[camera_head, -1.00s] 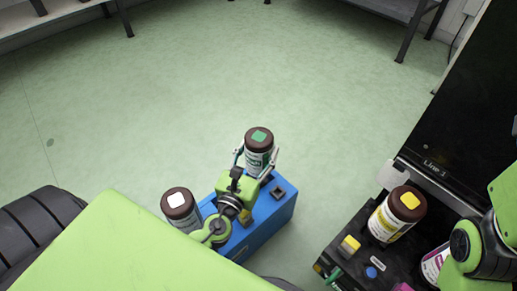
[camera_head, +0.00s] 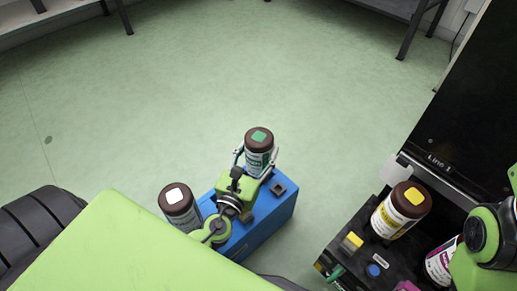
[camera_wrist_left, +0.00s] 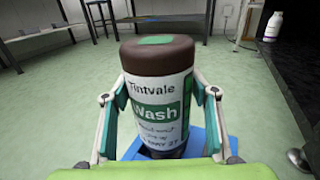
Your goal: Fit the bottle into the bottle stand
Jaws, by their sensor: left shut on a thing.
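A bottle (camera_head: 259,150) with a brown cap, a green square on top and a green "Wash" label is upright in my left gripper (camera_head: 256,165). The left wrist view shows the same bottle (camera_wrist_left: 158,95) between both fingers. It is over the far end of a blue box (camera_head: 262,215), and I cannot tell whether its base touches the box. The black stand (camera_head: 345,232) at the right holds a yellow-marked bottle (camera_head: 402,210) and a magenta-labelled bottle (camera_head: 441,262). My right arm shows at the right edge, but its gripper is out of view.
A white-marked bottle (camera_head: 179,207) stands beside the blue box's left side. A dark panel marked "Line 1" (camera_head: 470,120) rises behind the stand. Grey tables (camera_head: 395,15) stand at the back. The green floor beyond the box is clear.

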